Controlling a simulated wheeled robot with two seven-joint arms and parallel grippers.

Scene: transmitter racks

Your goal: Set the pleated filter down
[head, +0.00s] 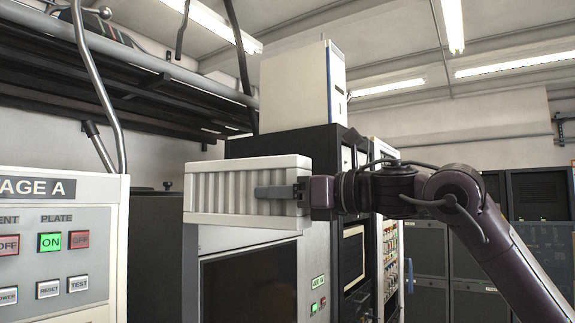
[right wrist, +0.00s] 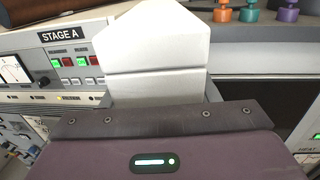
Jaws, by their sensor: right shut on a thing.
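The pleated filter (head: 225,193) is a white block with vertical pleats in a pale frame, held up in the air at the middle left of the head view. My right gripper (head: 276,192) comes in from the right and is shut on its right end; a grey finger lies along the pleated face. In the right wrist view the white filter (right wrist: 155,48) stands out beyond the dark gripper body (right wrist: 160,115). The fingertips are hidden there. My left gripper does not show.
The STAGE A panel (head: 52,235) with lit buttons stands at the left. A cabinet (head: 250,285) with a dark window is below and behind the filter. A black rack (head: 290,143) carries a white box (head: 295,88). Colored knobs (right wrist: 250,13) show in the wrist view.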

